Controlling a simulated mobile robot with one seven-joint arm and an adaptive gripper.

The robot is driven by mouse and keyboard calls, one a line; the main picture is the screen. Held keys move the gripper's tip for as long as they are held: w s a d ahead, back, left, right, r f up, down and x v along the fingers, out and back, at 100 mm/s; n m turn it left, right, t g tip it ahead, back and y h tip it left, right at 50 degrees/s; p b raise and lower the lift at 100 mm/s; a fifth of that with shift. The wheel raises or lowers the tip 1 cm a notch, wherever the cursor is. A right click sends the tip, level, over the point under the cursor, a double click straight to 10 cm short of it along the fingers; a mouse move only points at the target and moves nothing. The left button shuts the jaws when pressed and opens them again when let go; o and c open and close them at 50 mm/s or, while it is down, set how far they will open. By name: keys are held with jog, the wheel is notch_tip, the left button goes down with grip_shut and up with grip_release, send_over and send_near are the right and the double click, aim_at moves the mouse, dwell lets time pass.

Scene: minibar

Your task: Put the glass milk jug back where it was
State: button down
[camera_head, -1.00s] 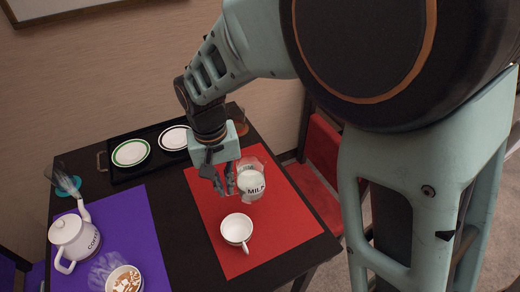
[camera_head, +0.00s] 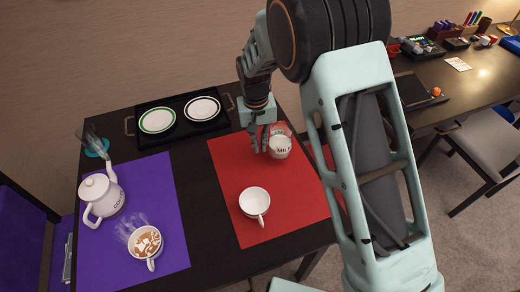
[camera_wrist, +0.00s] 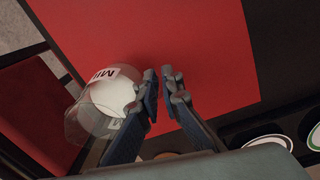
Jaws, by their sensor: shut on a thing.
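The clear glass milk jug (camera_head: 281,146), with white milk and dark lettering, is at the far right edge of the red mat (camera_head: 232,190) in the head view. My gripper (camera_head: 262,150) is just left of it, shut on the jug's side, probably the handle, which the fingers hide. In the wrist view the jug (camera_wrist: 92,118) lies left of my fingertips (camera_wrist: 159,92), over the mat's edge. I cannot tell whether its base touches the mat.
A white cup (camera_head: 254,202) stands on the red mat. A dark tray (camera_head: 180,127) with two plates is behind. A coffee pot (camera_head: 100,195) and latte cup (camera_head: 145,243) are on the purple mat (camera_head: 165,195). A red chair seat (camera_wrist: 35,110) is beside the table.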

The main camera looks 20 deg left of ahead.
jog(key=shift+w+f, duration=0.1)
jog(key=shift+f, duration=1.5)
jog(key=shift+f, duration=0.2)
jog(key=c, duration=2.1)
grip_release()
jog(key=shift+r, duration=0.1)
jog(key=r, duration=1.2)
jog(key=shift+s+a+r, duration=0.1)
jog(key=shift+s+a, duration=0.1)
jog(key=shift+a, duration=0.05)
jog(key=shift+s, duration=0.1)
